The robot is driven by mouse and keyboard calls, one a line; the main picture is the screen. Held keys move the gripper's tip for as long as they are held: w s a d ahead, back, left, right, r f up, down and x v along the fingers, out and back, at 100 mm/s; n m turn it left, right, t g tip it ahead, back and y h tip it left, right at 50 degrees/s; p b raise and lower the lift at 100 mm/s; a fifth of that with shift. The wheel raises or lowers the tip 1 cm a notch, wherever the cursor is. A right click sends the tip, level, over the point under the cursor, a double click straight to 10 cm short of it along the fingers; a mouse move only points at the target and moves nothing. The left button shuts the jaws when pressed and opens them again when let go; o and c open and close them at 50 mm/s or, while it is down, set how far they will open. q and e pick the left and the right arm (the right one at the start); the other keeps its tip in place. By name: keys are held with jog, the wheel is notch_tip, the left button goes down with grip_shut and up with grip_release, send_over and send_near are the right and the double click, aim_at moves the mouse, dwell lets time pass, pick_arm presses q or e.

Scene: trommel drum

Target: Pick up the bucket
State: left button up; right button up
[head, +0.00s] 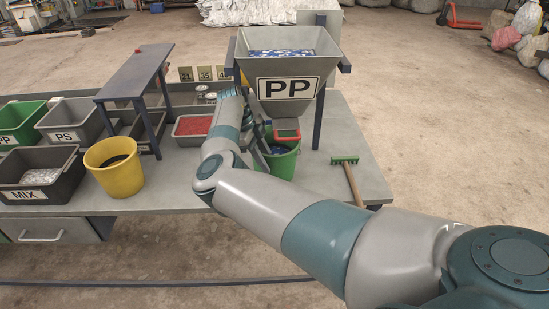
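A green bucket (281,163) stands on the table under the grey hopper labelled PP (277,67). Bluish material shows at its mouth, below the hopper's red-framed outlet (286,132). A yellow bucket (116,174) with a dark inside stands upright at the table's front, left of my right arm. My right arm reaches in from the lower right and bends up at the table. My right gripper (257,151) is at the left side of the green bucket, mostly hidden by my own wrist. I cannot see whether its fingers touch the bucket. My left gripper is not in view.
Grey bins marked MIX (39,174) and PS (73,119) and a green PP bin (20,122) stand at left. A tray of red pieces (192,127) lies behind my wrist. A green-headed brush (347,165) lies at right. A raised shelf (137,73) stands behind the yellow bucket.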

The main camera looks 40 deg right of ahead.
jog(key=shift+f, duration=0.1)
jog(key=shift+c, duration=0.4)
grip_shut()
dwell(1.3)
